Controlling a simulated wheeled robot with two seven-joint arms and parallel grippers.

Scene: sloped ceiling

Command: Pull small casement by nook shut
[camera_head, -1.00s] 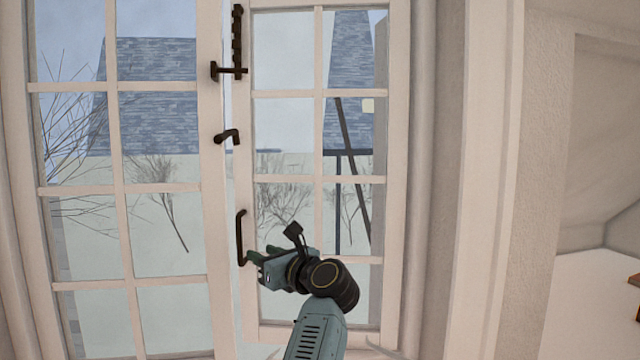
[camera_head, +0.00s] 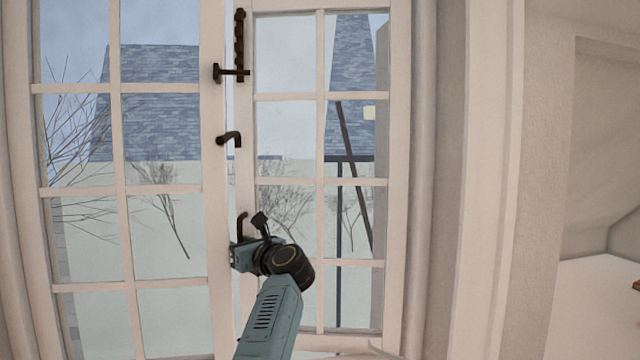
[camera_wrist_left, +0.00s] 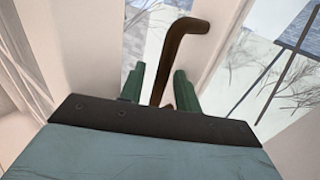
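The small casement (camera_head: 398,190) is the narrower white window leaf on the right in the head view. A thin gap shows along its left edge, beside the wider leaf. Its dark pull handle (camera_head: 241,222) is on the left stile, its lower part hidden by my gripper. My left gripper (camera_head: 238,244) is at that handle. In the left wrist view the brown handle (camera_wrist_left: 178,40) runs down between the two green fingers of my left gripper (camera_wrist_left: 159,74). The fingers are apart, with small gaps beside the handle. My right gripper is not in view.
The wider window leaf (camera_head: 214,200) stands on the left. A dark latch (camera_head: 232,72) and a small lever handle (camera_head: 229,138) are above my gripper. The wall and nook (camera_head: 600,170) are at the right.

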